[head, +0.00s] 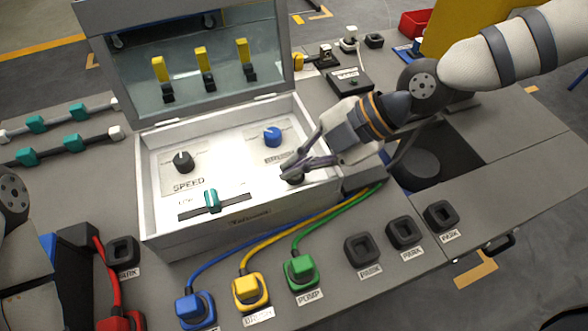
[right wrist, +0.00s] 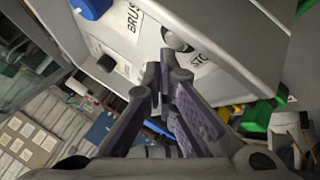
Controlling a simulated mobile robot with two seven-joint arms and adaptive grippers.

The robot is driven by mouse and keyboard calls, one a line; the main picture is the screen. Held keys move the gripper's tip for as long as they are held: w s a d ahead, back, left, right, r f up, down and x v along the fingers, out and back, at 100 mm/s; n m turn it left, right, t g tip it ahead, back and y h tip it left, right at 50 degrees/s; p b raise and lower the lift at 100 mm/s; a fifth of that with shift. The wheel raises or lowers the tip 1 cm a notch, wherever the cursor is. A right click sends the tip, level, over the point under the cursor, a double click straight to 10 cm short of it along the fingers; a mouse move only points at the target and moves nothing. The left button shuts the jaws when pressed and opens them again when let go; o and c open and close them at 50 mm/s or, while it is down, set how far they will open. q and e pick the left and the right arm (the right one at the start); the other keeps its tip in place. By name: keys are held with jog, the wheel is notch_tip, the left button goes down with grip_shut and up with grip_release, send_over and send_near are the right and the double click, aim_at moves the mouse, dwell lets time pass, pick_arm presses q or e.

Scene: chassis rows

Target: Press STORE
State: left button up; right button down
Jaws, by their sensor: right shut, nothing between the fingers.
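The open white control box (head: 245,209) stands on the bench with its clear lid raised. The STORE button (right wrist: 177,40) is a small round knob on the panel, beside a label (right wrist: 200,58) of which only "STO" shows. My right gripper (head: 288,168) is shut and empty, with its fingertips at the button's spot in the right part of the panel. In the right wrist view the fingertips (right wrist: 163,76) are just short of the button in the picture. I cannot tell whether they touch it. In the head view the fingers mostly cover the button and its label. My left gripper is out of view.
The panel also has a black SPEED knob (head: 183,161), a blue knob (head: 272,136) and a teal slider (head: 212,200). Blue (head: 194,308), yellow (head: 249,290) and green (head: 300,271) plugs stand in front, their cables running beside the box. Empty PARK sockets (head: 404,231) lie at right.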

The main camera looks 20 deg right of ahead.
aim_at(296, 178)
jog(key=shift+f, duration=0.5)
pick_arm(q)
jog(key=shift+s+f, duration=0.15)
pick_arm(e)
jog(key=shift+r, duration=0.1)
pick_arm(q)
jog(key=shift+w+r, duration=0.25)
pick_arm(e)
jog(key=shift+r, duration=0.4)
